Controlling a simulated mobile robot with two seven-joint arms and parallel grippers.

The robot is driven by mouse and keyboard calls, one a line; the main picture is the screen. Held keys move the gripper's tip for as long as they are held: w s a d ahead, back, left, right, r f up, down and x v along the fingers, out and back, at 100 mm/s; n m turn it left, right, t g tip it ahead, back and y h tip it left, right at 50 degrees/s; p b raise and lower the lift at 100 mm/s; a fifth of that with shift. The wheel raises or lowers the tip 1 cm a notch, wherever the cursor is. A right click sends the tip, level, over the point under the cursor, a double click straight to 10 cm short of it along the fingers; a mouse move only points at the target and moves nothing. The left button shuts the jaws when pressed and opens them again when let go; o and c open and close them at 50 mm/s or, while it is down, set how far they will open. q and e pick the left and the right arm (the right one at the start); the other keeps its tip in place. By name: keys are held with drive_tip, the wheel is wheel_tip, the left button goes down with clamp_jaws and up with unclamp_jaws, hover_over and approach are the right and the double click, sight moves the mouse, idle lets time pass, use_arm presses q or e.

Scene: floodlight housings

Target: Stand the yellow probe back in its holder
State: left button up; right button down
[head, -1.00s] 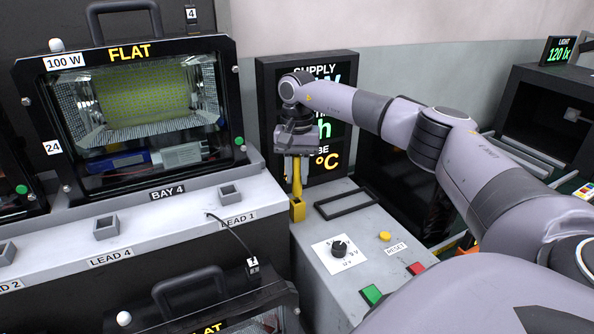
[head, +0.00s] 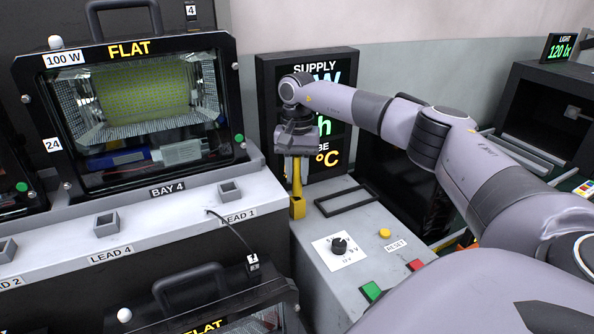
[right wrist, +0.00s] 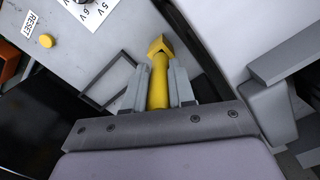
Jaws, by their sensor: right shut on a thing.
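The yellow probe (head: 296,178) hangs nearly upright below my right gripper (head: 297,157). The gripper is shut on its upper part, and the right wrist view shows the probe (right wrist: 158,88) between the two fingers. The yellow holder (head: 298,208) is a small square block at the back left corner of the grey bench. It also shows in the right wrist view (right wrist: 160,45). The probe's lower end meets the holder's top; I cannot tell how deep it sits inside. My left gripper is not in view.
The grey bench (head: 330,280) carries an empty black frame (head: 346,200), a knob (head: 339,247) and coloured buttons. A dark display panel (head: 265,110) stands behind the gripper. The white ledge (head: 170,215) with square sockets lies to the left.

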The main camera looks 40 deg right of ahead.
sight(297, 157)
drive_tip(key=shift+f, duration=0.15)
idle(0.4)
drive_tip(key=c, duration=0.9)
unclamp_jaws()
drive_tip(key=shift+o, duration=0.2)
wheel_tip(297, 157, up, 7)
drive_tip(key=shift+w+d+r+b, duration=0.1)
drive_tip(key=shift+w+d+b, duration=0.05)
drive_tip(key=shift+b, duration=0.25)
